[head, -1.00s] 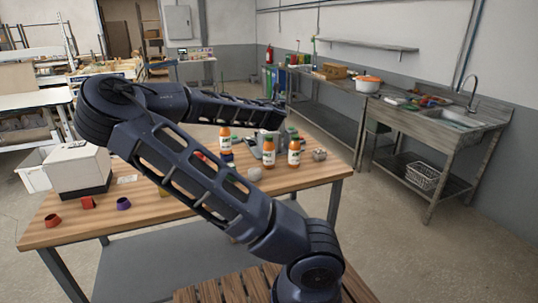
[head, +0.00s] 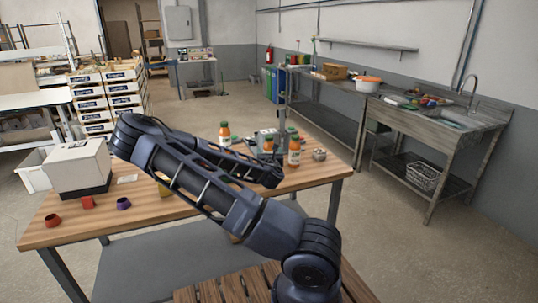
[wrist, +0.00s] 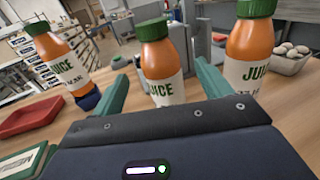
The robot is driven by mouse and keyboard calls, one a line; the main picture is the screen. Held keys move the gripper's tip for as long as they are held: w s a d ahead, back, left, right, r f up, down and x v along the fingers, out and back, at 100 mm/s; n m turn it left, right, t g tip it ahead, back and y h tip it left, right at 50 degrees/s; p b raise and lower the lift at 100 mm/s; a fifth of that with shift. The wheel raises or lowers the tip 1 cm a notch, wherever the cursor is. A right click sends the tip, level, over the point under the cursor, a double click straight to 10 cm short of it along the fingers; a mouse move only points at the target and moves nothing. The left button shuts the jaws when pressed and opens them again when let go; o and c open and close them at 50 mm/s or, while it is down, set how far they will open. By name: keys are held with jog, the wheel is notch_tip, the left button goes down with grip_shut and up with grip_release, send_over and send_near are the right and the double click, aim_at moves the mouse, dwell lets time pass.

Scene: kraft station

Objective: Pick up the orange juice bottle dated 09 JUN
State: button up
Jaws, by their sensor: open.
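Three orange juice bottles with green caps and white labels stand upright on the wooden table (head: 150,208). In the wrist view they are the left bottle (wrist: 60,62), the middle bottle (wrist: 160,62) and the right bottle (wrist: 248,50). In the head view they also show as the left (head: 225,134), middle (head: 268,146) and right (head: 294,152) bottles. The printed dates are too small or cut off to read. My gripper (wrist: 161,66) is open and empty, its green fingers on either side of the middle bottle in the picture. I cannot tell whether that bottle is between them or beyond.
A red tray (wrist: 30,116) lies left of my gripper, and a bowl of pale round items (wrist: 290,55) sits at the right. A grey device (wrist: 205,48) stands behind the bottles. A white box (head: 80,165) and small coloured pieces occupy the table's left end.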

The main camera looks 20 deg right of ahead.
jog(key=shift+x, duration=3.75)
jog(key=shift+c, duration=0.3)
jog(key=c, duration=1.2)
jog(key=shift+r, duration=0.1)
